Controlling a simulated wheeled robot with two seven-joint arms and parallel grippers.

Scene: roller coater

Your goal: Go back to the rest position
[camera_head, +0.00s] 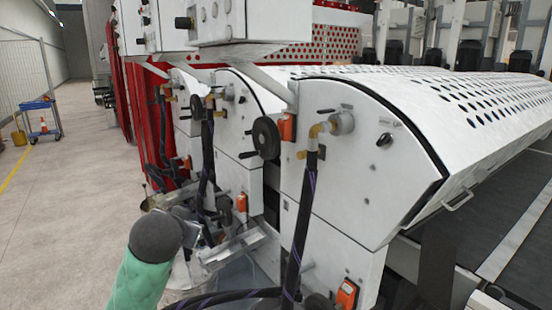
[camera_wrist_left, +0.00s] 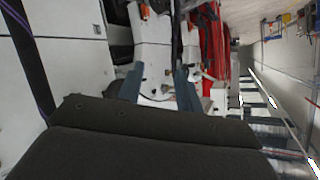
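The roller coater (camera_head: 362,182) is a white machine with rounded side covers and a perforated top. It fills the middle and right of the head view. My left arm comes in from the bottom left with a green sleeve and a dark wrist. My left gripper (camera_head: 205,232) is in front of the machine's lower side, near a metal tray (camera_head: 232,247); I cannot tell whether it touches it. In the left wrist view the two fingers of my left gripper (camera_wrist_left: 160,88) are apart, with nothing visible held between them. My right gripper is not in view.
Black hoses (camera_head: 302,205) hang in front of the machine. A black handwheel (camera_head: 265,137) sticks out from its side. A blue cart (camera_head: 38,118) with an orange cone (camera_head: 43,126) stands at the far left. The floor (camera_head: 60,220) on the left is clear.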

